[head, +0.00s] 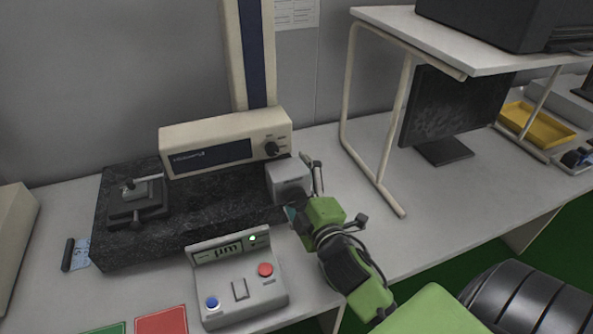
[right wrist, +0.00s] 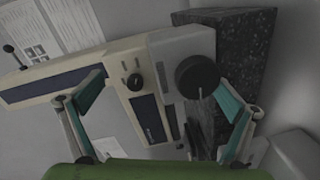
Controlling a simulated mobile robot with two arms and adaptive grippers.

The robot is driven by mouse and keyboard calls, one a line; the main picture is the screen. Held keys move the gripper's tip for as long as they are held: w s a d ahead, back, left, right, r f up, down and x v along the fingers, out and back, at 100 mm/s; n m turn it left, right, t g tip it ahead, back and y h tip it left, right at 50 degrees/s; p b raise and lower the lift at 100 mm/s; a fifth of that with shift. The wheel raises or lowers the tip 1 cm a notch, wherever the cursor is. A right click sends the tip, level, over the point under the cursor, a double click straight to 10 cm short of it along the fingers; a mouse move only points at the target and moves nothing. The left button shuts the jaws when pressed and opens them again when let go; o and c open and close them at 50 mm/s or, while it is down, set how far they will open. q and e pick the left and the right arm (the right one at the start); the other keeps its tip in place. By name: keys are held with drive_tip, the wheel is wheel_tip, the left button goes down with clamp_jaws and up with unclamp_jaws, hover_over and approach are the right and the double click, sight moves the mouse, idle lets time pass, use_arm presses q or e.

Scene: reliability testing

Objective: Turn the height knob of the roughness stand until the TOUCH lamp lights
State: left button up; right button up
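The roughness stand has a dark granite base (head: 190,225), a tall column (head: 250,60) and a beige drive unit (head: 225,140) with a small black dial. A large black round knob (right wrist: 198,77) with a pale line shows on a grey housing in the right wrist view. I take it for the height knob; it is hidden in the head view. My right gripper (right wrist: 160,84) is open, fingers spread, with the knob between them nearer the right finger; contact is not visible. In the head view my right gripper (head: 305,190) is beside the grey housing (head: 288,180). My left gripper is not in view.
A control box (head: 240,280) with blue and red buttons stands in front; its small green lamp (head: 252,238) glows, label unreadable. A clamp fixture (head: 138,200) sits on the granite. A raised shelf (head: 440,45), a monitor (head: 450,110) and a yellow tray (head: 537,123) are at right.

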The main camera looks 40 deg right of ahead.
drive_tip(key=shift+d+r, duration=0.15)
drive_tip(key=shift+r, duration=0.45)
drive_tip(key=shift+s+a+r, duration=0.25)
drive_tip(key=shift+s, duration=0.3)
drive_tip(key=c, duration=0.4)
drive_tip(key=shift+s+a+f, duration=0.15)
drive_tip(key=shift+s+f, duration=0.05)
drive_tip(key=shift+s, duration=0.35)
drive_tip(key=shift+c, duration=0.9)
drive_tip(key=v, duration=0.4)
drive_tip(key=shift+d+r, duration=0.1)
drive_tip(key=shift+d, duration=0.1)
drive_tip(key=c, duration=0.3)
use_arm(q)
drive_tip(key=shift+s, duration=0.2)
use_arm(e)
drive_tip(key=f+v, duration=0.1)
drive_tip(key=v, duration=1)
drive_tip(key=shift+a+f, duration=0.2)
drive_tip(key=shift+f, duration=0.25)
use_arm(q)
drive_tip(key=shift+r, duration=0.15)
